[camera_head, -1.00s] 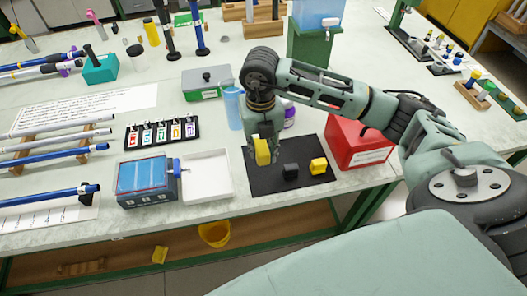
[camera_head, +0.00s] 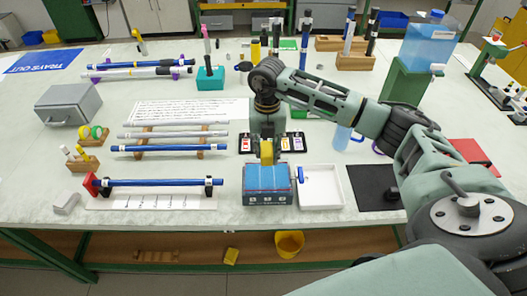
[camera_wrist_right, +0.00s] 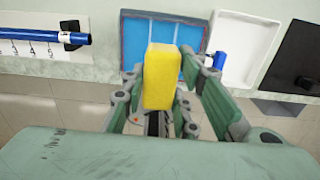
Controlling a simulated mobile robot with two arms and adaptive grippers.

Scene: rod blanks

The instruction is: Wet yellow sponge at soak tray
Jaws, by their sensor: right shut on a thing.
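My right gripper (camera_head: 266,142) is shut on the yellow sponge (camera_head: 267,155) and points down at the blue-topped tray (camera_head: 267,196). In the right wrist view, the sponge (camera_wrist_right: 162,77) stands upright between the fingers of my right gripper (camera_wrist_right: 160,95). There it overlaps the blue-topped tray (camera_wrist_right: 135,44), which has a blue inside crossed by thin lines. I cannot tell whether the sponge touches it. My left gripper is not in view.
A black mat (camera_head: 375,188) lies further right, partly behind my arm. A rack with a blue rod (camera_head: 155,183) is to the left. A yellow bucket (camera_head: 289,243) is below the table edge.

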